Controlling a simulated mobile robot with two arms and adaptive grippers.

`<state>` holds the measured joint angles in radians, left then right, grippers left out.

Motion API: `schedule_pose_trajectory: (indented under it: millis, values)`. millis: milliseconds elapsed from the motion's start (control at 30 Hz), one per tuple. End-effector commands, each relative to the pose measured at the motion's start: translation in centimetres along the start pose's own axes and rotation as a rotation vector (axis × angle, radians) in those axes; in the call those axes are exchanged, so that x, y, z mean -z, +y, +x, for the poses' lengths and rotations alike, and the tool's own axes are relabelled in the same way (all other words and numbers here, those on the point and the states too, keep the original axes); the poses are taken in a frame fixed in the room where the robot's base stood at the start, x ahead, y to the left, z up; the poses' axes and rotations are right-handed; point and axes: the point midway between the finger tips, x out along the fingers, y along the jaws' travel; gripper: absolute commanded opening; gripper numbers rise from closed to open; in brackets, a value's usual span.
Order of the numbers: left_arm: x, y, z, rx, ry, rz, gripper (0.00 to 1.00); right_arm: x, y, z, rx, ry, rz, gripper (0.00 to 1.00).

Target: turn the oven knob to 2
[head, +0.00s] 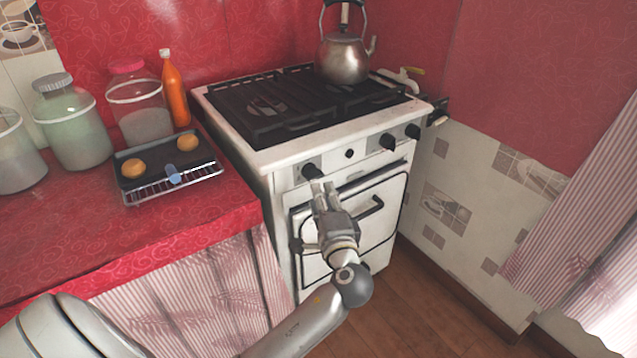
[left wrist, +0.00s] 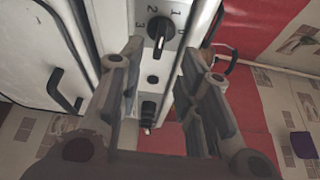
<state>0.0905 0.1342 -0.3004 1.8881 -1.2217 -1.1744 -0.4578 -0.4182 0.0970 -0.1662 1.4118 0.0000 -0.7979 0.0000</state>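The white stove (head: 290,152) has a front panel with several black knobs. The leftmost knob (head: 312,171) is just beyond my left gripper (head: 324,186) in the head view. In the left wrist view, a black knob (left wrist: 160,32) has printed numerals around it, with 1, 2 and 3 readable. A pale mark on this knob points toward the bottom of the picture, away from the 2. My left gripper (left wrist: 164,68) is open, its fingers apart with nothing between the tips. The knob appears ahead of the fingers, and contact is not visible. My right gripper is not in view.
A kettle (head: 344,57) stands on the back of the stove. The oven door handle (head: 366,207) sticks out below the panel. On the red counter (head: 90,232) to the left are a tray (head: 207,157), jars and an orange bottle (head: 175,92). Floor shows at right.

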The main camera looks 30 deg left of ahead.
Motion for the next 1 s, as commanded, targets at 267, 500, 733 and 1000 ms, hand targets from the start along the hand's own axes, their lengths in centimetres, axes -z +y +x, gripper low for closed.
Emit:
schedule_pose_trajectory:
  millis: [267, 500, 733, 1000]
  values:
    - [-0.1, 0.0, 5.4, 0.001, -0.002, 0.002, 0.32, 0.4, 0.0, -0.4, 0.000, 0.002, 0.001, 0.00]
    - [0.0, 0.1, 7.7, -0.001, 0.001, 0.002, 0.32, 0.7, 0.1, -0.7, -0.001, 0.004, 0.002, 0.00]
    - [0.0, 0.1, 8.0, -0.002, 0.001, 0.001, 0.32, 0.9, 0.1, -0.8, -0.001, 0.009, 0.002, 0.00]
    - [0.0, 0.1, 8.0, -0.002, 0.001, 0.001, 0.09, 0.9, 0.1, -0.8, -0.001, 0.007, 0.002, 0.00]
